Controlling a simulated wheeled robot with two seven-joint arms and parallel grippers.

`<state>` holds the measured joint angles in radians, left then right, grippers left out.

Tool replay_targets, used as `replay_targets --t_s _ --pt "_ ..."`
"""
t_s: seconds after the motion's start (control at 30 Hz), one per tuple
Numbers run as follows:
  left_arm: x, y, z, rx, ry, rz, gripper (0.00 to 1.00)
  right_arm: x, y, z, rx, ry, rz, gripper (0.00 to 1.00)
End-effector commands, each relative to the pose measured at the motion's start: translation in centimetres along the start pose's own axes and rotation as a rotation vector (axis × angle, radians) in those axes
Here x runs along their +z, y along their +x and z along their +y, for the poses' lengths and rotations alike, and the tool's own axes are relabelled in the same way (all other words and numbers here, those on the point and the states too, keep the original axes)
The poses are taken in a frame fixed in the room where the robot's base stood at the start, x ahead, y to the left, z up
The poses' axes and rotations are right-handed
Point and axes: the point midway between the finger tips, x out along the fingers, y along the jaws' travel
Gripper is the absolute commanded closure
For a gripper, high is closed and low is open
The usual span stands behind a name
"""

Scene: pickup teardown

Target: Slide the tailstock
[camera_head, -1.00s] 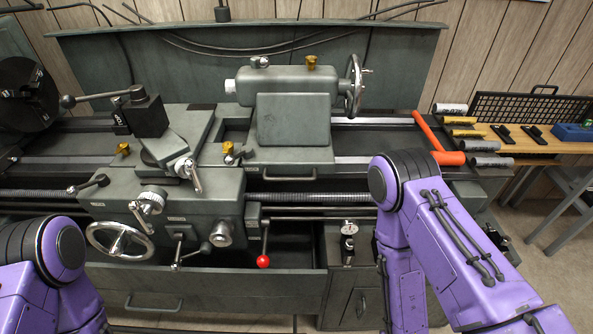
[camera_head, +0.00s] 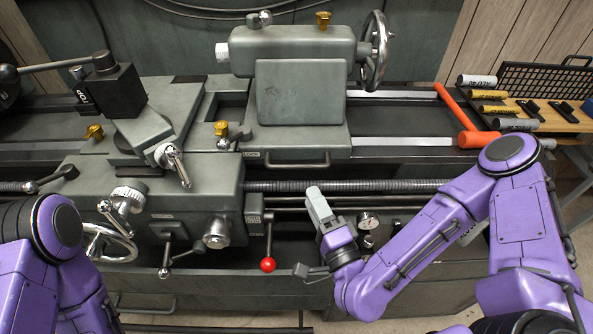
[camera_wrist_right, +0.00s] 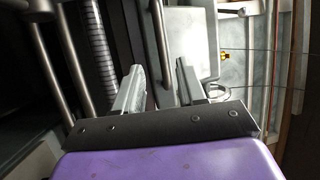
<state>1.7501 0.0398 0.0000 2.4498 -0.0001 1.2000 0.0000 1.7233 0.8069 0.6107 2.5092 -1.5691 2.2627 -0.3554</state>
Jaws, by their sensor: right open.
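The tailstock (camera_head: 300,88) is a grey-green casting on the lathe bed, with a white nose at its left and a handwheel (camera_head: 376,50) at its right. A bar handle (camera_head: 297,161) is on its lower front. My right gripper (camera_head: 311,238) is in front of the bed, below the tailstock and near the lead screw. It is apart from the tailstock. In the right wrist view its two fingers (camera_wrist_right: 158,88) are spread with nothing between them. My left arm shows at the lower left, but its gripper is out of view.
The carriage (camera_head: 165,185) with its tool post stands left of the tailstock. A red-knobbed lever (camera_head: 267,264) hangs left of my right gripper. An orange hammer (camera_head: 470,125) lies on the right end of the bed.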

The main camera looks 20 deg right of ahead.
Motion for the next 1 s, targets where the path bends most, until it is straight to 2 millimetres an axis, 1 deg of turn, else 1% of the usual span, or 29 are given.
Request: replay_targets --t_s 0.17,0.27,0.3,0.4,0.5,0.63,0.87,1.0 --pt "1.1 2.5 0.2 0.0 0.0 0.0 1.0 0.0 2.3 0.5 -0.011 0.001 0.001 0.6" --pt "1.1 2.5 0.2 0.0 0.0 0.0 1.0 0.0 4.8 0.1 -0.009 -0.001 0.001 0.6" --pt "0.8 1.9 0.1 0.0 0.0 0.0 1.0 0.0 5.8 -0.4 -0.005 -0.001 0.001 0.6" --pt "0.3 0.8 0.1 0.0 0.0 0.0 1.0 0.0 7.9 -0.6 -0.002 0.0 0.0 0.6" --pt "0.2 0.5 0.0 0.0 0.0 0.0 1.0 0.0 9.3 -0.3 -0.001 -0.001 -0.002 0.6" --pt "0.1 0.3 0.0 0.0 0.0 0.0 1.0 0.1 10.1 -0.1 0.0 0.001 -0.002 0.6" --pt "0.2 0.4 0.0 0.0 0.0 0.0 1.0 0.1 10.2 0.0 0.001 0.001 -0.003 0.6" --pt "0.2 0.4 0.0 0.0 0.0 0.0 1.0 0.1 10.2 0.0 0.001 0.001 -0.003 1.0"
